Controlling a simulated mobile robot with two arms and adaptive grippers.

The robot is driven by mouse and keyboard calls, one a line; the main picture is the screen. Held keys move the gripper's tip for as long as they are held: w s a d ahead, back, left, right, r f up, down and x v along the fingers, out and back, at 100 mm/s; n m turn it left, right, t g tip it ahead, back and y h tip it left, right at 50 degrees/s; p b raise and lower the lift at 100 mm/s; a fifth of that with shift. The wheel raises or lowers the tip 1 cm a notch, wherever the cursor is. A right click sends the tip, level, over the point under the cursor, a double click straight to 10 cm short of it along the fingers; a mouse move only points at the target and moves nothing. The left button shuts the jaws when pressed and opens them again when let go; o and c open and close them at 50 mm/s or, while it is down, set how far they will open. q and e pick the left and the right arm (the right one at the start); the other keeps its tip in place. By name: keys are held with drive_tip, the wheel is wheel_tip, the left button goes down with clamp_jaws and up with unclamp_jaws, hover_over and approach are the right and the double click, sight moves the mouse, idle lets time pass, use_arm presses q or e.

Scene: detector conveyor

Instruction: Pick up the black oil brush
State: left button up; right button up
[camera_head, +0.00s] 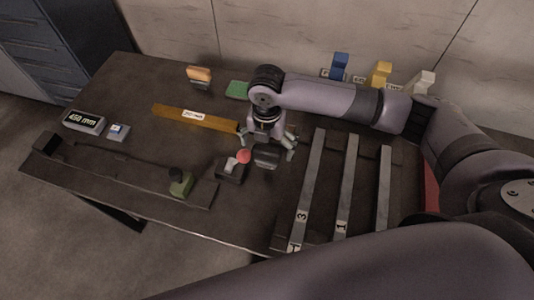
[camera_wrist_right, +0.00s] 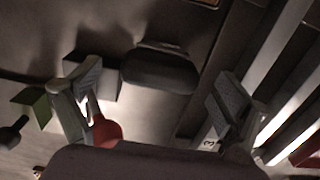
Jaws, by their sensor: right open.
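A dark rounded block, which looks like the black oil brush (camera_head: 266,158), lies on the table near the middle. It also shows in the right wrist view (camera_wrist_right: 160,72), with a paler edge along one side. My right gripper (camera_head: 267,148) is open above it, with a finger on each side. In the right wrist view my right gripper (camera_wrist_right: 157,98) has its fingers wide apart, and the brush lies between and beyond them. I see no contact between fingers and brush. My left gripper is not in view.
A device with a red knob (camera_head: 244,156) stands close left of the brush. Grey numbered bars (camera_head: 344,185) lie to the right. A wooden strip (camera_head: 196,117) lies behind left. A green block with a black knob (camera_head: 180,187) stands on the dark rail at front left.

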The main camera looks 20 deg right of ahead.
sight(267, 156)
drive_tip(key=f, duration=0.2)
drive_tip(key=f+p, duration=0.1)
drive_tip(key=shift+s+f, duration=0.25)
drive_tip(key=shift+f, duration=0.65)
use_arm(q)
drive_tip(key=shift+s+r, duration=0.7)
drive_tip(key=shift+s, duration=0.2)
use_arm(e)
drive_tip(key=shift+c, duration=0.5)
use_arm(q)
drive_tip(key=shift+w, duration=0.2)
use_arm(e)
drive_tip(key=c, duration=1.2)
